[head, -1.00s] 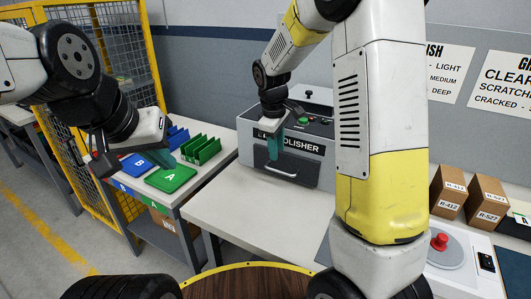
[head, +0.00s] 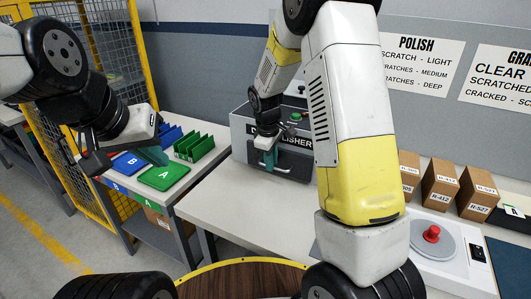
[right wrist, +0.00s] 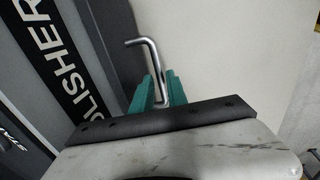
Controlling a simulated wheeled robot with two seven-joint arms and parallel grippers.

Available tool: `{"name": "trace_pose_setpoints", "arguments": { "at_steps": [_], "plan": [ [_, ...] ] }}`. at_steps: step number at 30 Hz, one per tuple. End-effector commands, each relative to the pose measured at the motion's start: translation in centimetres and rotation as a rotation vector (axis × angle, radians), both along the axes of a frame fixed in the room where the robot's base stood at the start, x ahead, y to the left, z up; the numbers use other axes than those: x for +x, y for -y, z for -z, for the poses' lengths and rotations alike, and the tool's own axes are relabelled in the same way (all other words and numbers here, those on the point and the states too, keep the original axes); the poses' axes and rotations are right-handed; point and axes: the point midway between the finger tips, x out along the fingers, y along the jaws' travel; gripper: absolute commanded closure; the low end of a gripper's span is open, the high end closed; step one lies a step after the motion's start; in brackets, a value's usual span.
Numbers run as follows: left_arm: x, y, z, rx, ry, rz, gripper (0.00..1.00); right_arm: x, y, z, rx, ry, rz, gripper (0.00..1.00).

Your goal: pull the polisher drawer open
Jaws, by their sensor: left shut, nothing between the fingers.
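The grey polisher (head: 240,130) stands at the back of the bench, its front facing me, with a black label reading POLISHER (right wrist: 62,62). A bent metal drawer handle (right wrist: 147,62) stands out from its front. My right gripper (head: 270,160) is at the handle, its teal fingers (right wrist: 157,88) closed in on either side of the bar in the right wrist view. My right forearm hides the polisher's right side. I cannot tell whether the drawer stands out from the body. My left gripper (head: 155,156) is shut and empty above the left bench, apart from the polisher.
A blue tray B (head: 128,163), a green tray A (head: 164,177) and green racks (head: 194,146) are on the left bench. The bench top (head: 230,205) before the polisher is clear.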

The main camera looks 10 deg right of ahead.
Motion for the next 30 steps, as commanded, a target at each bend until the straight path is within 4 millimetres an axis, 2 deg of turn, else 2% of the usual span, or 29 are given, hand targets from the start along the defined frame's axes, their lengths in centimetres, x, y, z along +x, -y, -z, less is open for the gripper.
{"name": "trace_pose_setpoints", "arguments": {
  "at_steps": [1, 2, 3, 30],
  "plan": [
    [0.0, 0.0, 0.0, 0.0, 0.0, 0.0, 1.0, 0.0, 0.0, -0.01, 0.0, 0.0, 0.0, 0.93],
    [0.0, 0.0, 0.0, 0.0, 0.0, 0.0, 1.0, 0.0, -0.01, -0.02, 0.0, 0.0, 0.0, 0.99],
    [0.0, 0.0, 0.0, 0.0, 0.0, 0.0, 1.0, 0.0, -0.01, -0.02, 0.0, 0.0, 0.0, 1.0],
    [0.0, 0.0, 0.0, 0.0, 0.0, 0.0, 1.0, 0.02, -0.01, -0.07, -0.001, 0.001, 0.0, 1.0]
  ]
}}
